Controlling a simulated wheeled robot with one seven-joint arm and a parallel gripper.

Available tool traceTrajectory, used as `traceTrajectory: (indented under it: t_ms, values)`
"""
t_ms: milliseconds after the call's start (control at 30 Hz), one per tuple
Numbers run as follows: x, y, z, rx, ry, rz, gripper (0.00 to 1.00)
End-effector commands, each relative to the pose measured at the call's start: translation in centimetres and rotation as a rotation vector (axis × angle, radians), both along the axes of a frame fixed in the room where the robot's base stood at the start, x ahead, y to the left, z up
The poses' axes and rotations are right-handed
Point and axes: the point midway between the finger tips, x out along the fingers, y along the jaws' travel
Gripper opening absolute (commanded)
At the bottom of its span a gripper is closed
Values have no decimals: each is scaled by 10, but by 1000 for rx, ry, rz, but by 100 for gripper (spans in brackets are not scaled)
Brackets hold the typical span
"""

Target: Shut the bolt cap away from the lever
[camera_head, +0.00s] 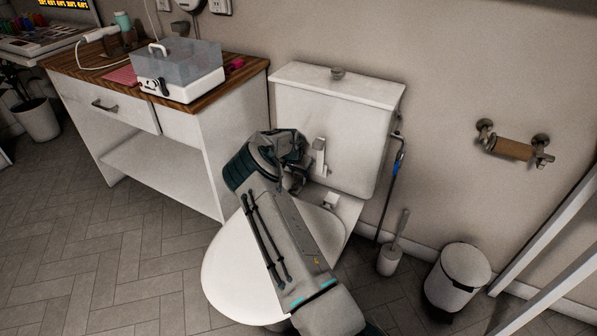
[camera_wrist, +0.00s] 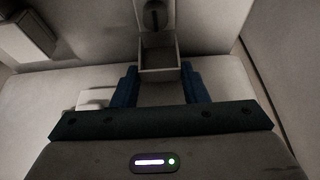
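In the wrist view a small pale box-shaped fitting (camera_wrist: 158,57) with a raised upright flap (camera_wrist: 152,16) lies straight ahead, between and beyond my fingers. It looks like a bolt cap standing open, with a dark round mark on the flap. My gripper (camera_wrist: 160,88) has its two blue fingers apart, with nothing clearly held. A low white block (camera_wrist: 95,98) lies left of it. In the head view my gripper (camera_head: 298,180) is by the rear of the toilet, hiding what is directly behind it. A white lever (camera_head: 319,150) shows on the tank front, and a small white cap (camera_head: 331,201) behind the lid.
The toilet tank (camera_head: 335,105) rises close behind my gripper. The toilet lid (camera_head: 235,260) is down under my arm. A white cabinet (camera_head: 220,150) stands left. A brush (camera_head: 390,258), a bin (camera_head: 458,275) and a blue-handled hose (camera_head: 396,168) are at right.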

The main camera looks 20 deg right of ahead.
Motion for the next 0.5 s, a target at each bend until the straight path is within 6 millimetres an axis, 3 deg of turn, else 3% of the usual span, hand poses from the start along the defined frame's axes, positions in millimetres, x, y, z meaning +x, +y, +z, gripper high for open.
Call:
traceTrajectory:
  t_ms: [500]
  values:
    - [-8,9,-3,-115,-84,0,17]
